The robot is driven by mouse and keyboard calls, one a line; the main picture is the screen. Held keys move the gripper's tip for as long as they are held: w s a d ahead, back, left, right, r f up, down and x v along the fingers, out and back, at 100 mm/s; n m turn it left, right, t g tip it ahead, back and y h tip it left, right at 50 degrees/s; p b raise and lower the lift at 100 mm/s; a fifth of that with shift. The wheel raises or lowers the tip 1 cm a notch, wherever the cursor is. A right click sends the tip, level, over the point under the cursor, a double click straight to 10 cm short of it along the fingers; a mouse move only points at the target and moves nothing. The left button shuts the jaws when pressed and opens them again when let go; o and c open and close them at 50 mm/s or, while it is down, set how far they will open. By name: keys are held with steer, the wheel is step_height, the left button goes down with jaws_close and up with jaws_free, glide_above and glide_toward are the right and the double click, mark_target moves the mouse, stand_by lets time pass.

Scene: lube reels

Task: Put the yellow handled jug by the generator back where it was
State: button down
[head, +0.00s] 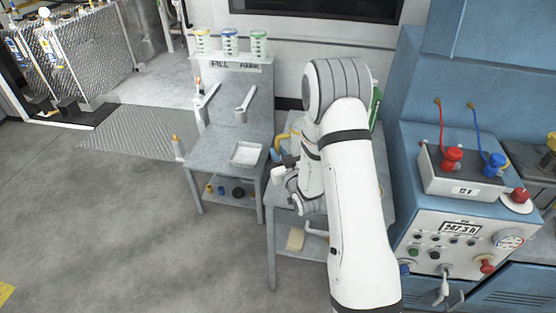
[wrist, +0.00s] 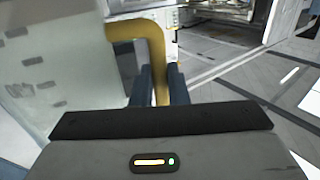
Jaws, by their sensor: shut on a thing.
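In the wrist view my gripper (wrist: 162,86) is shut on the yellow handle (wrist: 155,42) of the jug. The jug's pale, translucent body (wrist: 55,85) with grey marks fills the left of that view. In the head view a bit of the yellow handle (head: 281,143) shows left of my arm, over the grey bench; my arm hides most of the jug. I cannot tell whether the jug touches the bench top. The blue generator (head: 455,232), with an hour display and a gauge, stands to the right of my arm.
The grey bench (head: 274,232) under my arm has a lower shelf. Left of it stands a fill and park stand (head: 222,140) with a white tray (head: 246,154) and several coloured-band containers on top. A battery box (head: 462,172) sits on the generator.

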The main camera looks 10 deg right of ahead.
steer(key=shift+f, duration=1.6)
steer(key=c, duration=1.4)
jaws_free()
steer(key=b+v, duration=0.2)
steer(key=v, duration=1)
steer(key=s+d+r+m+g+h, duration=0.15)
steer(key=d+r+g+h, duration=0.25)
steer(key=r+g, duration=0.45)
steer(key=s+r+m+g, duration=0.1)
steer(key=s+r, duration=0.4)
steer(key=s, duration=0.5)
steer(key=s+r+g, duration=0.4)
steer(key=s+r, duration=0.1)
steer(key=s, duration=0.5)
steer(key=shift+s+a+m+g+h, duration=0.3)
steer(key=shift+s+a+m+g, duration=0.05)
steer(key=shift+s+a, duration=0.1)
